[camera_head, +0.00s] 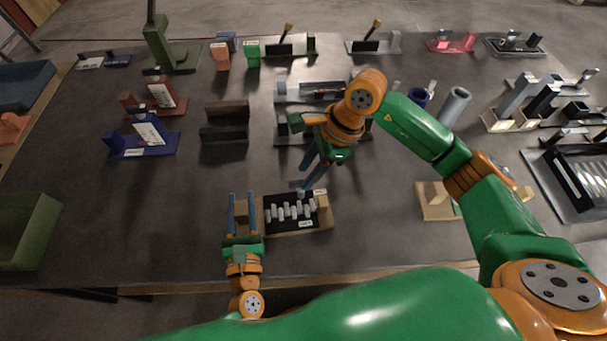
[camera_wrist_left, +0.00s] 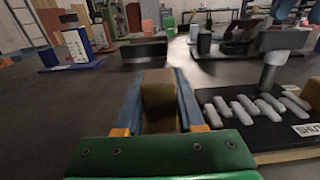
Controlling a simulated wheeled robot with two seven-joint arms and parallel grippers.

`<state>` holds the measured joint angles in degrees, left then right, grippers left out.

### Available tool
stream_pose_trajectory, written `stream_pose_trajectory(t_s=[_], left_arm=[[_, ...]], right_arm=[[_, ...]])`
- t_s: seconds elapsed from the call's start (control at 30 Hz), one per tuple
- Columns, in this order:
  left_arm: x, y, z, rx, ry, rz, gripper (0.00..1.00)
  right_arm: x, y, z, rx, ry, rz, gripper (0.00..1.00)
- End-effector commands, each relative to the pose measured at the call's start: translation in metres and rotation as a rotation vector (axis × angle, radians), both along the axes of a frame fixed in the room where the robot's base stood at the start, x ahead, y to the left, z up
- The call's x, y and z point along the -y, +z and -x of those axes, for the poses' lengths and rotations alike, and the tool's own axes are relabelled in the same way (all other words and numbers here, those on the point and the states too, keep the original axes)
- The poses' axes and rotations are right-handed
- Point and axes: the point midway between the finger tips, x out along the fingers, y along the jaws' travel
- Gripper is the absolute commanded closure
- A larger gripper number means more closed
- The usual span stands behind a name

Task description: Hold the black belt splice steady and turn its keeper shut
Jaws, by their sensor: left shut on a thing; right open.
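The black belt splice (camera_head: 290,222) lies on a pale wooden base near the table's front edge, with rows of grey fingers along it. It also shows in the left wrist view (camera_wrist_left: 235,122), with a SHUT label at its right. A grey upright post with a wider top (camera_wrist_left: 272,78), seemingly the keeper, stands at its far side. My left gripper (camera_head: 242,198) is at the splice's left end, shut on a brown block (camera_wrist_left: 159,100) between its blue fingers. My right gripper (camera_head: 308,178) is open, pointing down just behind the splice, near the post; whether it touches is unclear.
A dark channel block (camera_head: 225,135), a blue stand (camera_head: 142,148) and a red stand (camera_head: 158,100) stand further back. A green bin (camera_head: 30,232) is at the left edge. A wooden fixture (camera_head: 435,203) lies to the right.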

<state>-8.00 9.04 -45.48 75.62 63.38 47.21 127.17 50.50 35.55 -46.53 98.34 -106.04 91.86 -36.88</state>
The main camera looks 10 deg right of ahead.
Motion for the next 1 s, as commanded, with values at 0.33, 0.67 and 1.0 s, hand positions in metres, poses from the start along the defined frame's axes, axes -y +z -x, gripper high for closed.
stream_pose_trajectory(t_s=[0.33, 0.67, 1.0], left_arm=[[0.0, 0.0, 0.0, -0.001, 0.0, 0.0, 1.0], [0.0, 0.0, 0.0, -0.001, 0.0, 0.0, 1.0], [0.0, 0.0, 0.0, -0.001, 0.001, 0.0, 1.0]], right_arm=[[-0.01, -0.023, -0.001, 0.002, 0.001, 0.0, 0.56], [-0.01, -0.023, -0.001, 0.002, 0.001, 0.0, 1.0], [-0.01, -0.023, -0.001, 0.003, -0.029, 0.0, 1.0]])
